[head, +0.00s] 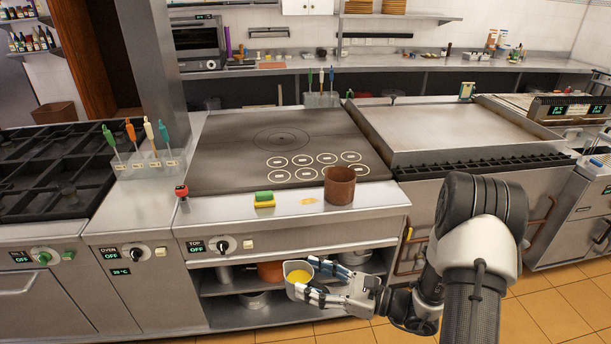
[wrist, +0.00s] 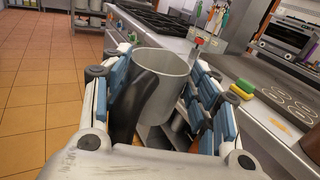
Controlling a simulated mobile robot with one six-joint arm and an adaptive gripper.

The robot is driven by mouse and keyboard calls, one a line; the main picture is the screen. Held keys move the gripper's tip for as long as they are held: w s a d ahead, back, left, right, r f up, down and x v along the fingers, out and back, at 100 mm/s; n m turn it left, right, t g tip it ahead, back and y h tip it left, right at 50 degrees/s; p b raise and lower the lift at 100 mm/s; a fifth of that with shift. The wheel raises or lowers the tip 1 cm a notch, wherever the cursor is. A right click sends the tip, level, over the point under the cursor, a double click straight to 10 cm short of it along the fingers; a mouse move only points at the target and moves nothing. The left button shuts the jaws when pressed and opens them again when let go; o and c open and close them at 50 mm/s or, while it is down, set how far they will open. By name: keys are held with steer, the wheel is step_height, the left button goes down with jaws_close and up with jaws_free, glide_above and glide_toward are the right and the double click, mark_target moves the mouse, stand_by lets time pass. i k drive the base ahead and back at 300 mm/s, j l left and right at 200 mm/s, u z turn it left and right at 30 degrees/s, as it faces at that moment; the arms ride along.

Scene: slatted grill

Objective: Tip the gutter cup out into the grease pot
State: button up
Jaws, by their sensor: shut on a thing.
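The gutter cup (head: 296,269) is a grey metal cup with yellow contents showing inside its rim in the head view. My gripper (head: 318,278) is shut on it, with fingers on both sides, in front of and below the counter edge. In the wrist view the cup (wrist: 168,68) stands between the blue-padded fingers, its inside wall visible but its contents not. The grease pot is most likely the brown round pot (head: 340,186) on the steel front ledge of the hot plate, above and right of the cup. A dark brown part of it shows at the wrist view's right edge (wrist: 312,146).
A yellow-green sponge (head: 264,199) and a small yellowish patch (head: 308,201) are on the ledge left of the pot. A red-topped item (head: 181,191) stands farther left. Open shelves (head: 225,285) with pots lie below. A flat griddle (head: 450,128) is at right.

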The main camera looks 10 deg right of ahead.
mark_target(340, 186)
steer(key=i+l+u, duration=0.25)
steer(key=l+u, duration=0.2)
steer(key=l, duration=0.25)
steer(key=i+l+u, duration=0.25)
steer(key=l, duration=0.2)
steer(key=l+u, duration=0.25)
steer(key=l, duration=0.15)
